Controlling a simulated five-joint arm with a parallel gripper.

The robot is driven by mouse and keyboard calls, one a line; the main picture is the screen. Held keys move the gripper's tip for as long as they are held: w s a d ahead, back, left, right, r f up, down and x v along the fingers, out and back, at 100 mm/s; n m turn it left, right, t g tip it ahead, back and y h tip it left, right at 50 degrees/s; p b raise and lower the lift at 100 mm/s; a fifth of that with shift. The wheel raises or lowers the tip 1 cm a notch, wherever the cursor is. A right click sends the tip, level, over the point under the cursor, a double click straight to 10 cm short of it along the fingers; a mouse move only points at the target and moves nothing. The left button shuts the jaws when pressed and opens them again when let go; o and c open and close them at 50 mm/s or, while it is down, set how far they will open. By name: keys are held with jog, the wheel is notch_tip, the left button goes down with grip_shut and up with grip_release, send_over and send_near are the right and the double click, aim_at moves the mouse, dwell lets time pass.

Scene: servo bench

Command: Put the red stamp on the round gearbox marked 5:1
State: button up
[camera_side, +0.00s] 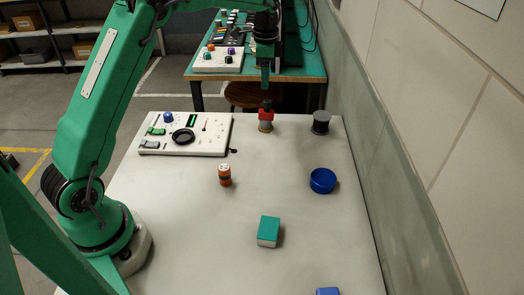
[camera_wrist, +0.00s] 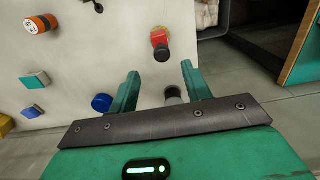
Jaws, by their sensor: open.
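The red stamp (camera_side: 266,114) stands upright near the far edge of the bench, with a black knob on top. A brass-coloured round part is under its red body; I cannot tell whether it is a separate piece. The stamp also shows in the wrist view (camera_wrist: 159,38). My gripper (camera_side: 265,84) is above the stamp, apart from it, fingers pointing down. In the wrist view my gripper (camera_wrist: 160,70) is open and empty. An orange cylinder (camera_side: 225,177) and a dark grey cylinder (camera_side: 321,123) stand nearby. No 5:1 mark is readable, so I cannot tell which is the gearbox.
A white control panel (camera_side: 185,147) lies at the far left. A blue round piece (camera_side: 322,181) is at the right, and a teal-topped block (camera_side: 269,231) is nearer. Another blue piece (camera_side: 327,292) is at the front. The wall borders the right. The bench centre has free room.

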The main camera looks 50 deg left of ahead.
dwell(0.3)
jog(key=s+d+r+n+t, duration=0.1)
jog(key=s+d+r+n, duration=0.15)
jog(key=s+r, duration=0.45)
jog(key=s+d+r+n+t, duration=0.2)
jog(key=s+d+r, duration=0.25)
jog(key=s, duration=0.45)
jog(key=s+d+f+n+t, duration=0.1)
jog(key=s+n, duration=0.1)
jog(key=s, duration=0.6)
jog(key=s+d+f+n+t, duration=0.1)
jog(key=s+f+n, duration=0.1)
jog(key=s, duration=0.7)
jog(key=shift+s+d+f+t, duration=0.15)
jog(key=shift+f+t, duration=0.15)
